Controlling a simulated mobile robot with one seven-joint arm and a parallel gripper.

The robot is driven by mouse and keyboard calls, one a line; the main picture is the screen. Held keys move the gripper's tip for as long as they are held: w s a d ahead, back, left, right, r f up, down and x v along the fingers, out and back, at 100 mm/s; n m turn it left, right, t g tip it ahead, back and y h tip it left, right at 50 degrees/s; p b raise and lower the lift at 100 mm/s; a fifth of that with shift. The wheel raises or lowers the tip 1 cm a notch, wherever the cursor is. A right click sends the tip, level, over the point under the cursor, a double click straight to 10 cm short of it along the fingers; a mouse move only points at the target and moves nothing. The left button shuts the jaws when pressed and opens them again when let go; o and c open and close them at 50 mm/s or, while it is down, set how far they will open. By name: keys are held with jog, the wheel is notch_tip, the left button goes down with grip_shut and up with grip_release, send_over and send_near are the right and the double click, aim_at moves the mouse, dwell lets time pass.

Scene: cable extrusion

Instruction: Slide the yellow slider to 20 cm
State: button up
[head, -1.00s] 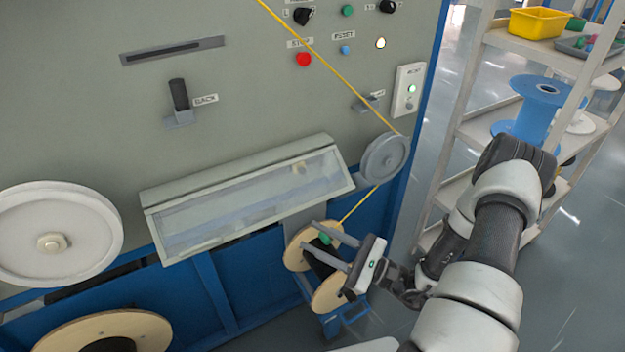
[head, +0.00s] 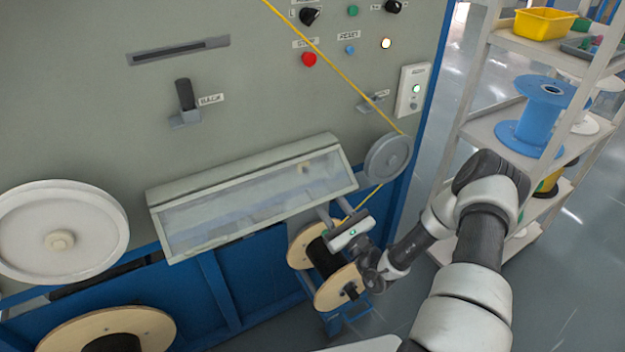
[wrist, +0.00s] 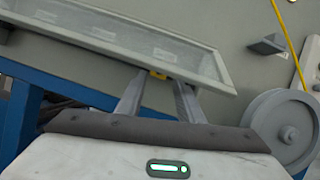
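My gripper (wrist: 160,80) points up at that edge. In the head view my gripper (head: 328,212) is under the right part of the box (head: 250,188), beside the wooden spool. The slider is not clear in that view. No scale marks are readable.
A grey pulley (head: 388,158) stands right of the box with a yellow cable (head: 345,77) running over it. A wooden spool (head: 338,287) is just below my gripper. A shelf rack (head: 489,120) stands at the right. Levers and buttons are on the panel above.

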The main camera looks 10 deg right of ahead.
jog(key=x, duration=0.5)
grip_shut()
